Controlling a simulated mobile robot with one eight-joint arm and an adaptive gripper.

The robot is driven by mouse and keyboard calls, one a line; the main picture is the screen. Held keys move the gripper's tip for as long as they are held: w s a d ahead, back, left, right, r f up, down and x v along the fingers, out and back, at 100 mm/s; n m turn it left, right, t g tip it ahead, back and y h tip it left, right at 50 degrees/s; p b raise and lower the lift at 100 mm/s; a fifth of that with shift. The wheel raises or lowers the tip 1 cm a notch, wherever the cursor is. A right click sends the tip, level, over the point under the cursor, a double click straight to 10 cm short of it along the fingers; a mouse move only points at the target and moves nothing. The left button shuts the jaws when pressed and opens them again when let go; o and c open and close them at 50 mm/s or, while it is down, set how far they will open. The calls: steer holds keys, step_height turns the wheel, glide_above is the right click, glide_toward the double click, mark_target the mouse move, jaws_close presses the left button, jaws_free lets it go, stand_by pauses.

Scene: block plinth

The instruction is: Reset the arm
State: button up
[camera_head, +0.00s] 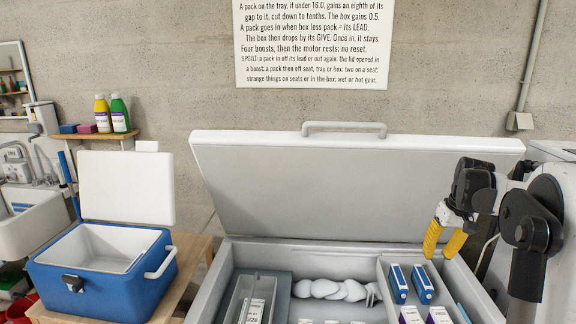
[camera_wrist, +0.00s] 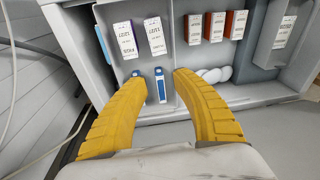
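My gripper (camera_head: 441,243) hangs with its yellow fingers pointing down above the right part of an open grey chest (camera_head: 206,297). In the wrist view my gripper (camera_wrist: 158,74) has its two fingers spread well apart with nothing held between them. Two upright blue-and-white packs, a left one (camera_head: 398,284) and a right one (camera_head: 423,284), stand below the fingers in the chest's right compartment. They also show beyond the fingertips in the wrist view.
The chest's raised lid (camera_head: 330,190) stands behind my gripper. White rounded pieces (camera_head: 330,290) and a grey tray (camera_head: 240,300) lie inside. An open blue cool box (camera_head: 110,285) stands at left, and a notice (camera_head: 310,40) hangs on the wall.

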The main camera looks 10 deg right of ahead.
steer(key=s+a+r+t, duration=0.1)
steer(key=s+a+r, duration=0.15)
steer(key=a, duration=0.55)
steer(key=s+a+r, duration=0.1)
steer(key=a+r, duration=0.3)
steer(key=a, duration=0.3)
steer(key=s+a+f+n+t, duration=0.1)
steer(key=s+a+f+t, duration=0.1)
steer(key=s+a, duration=0.6)
steer(key=s+a+f+n+t, duration=0.1)
steer(key=s+a+f+t, duration=0.1)
steer(key=s+a, duration=0.7)
steer(key=a, duration=0.3)
steer(key=shift+f, duration=0.15)
steer(key=shift+s, duration=0.1)
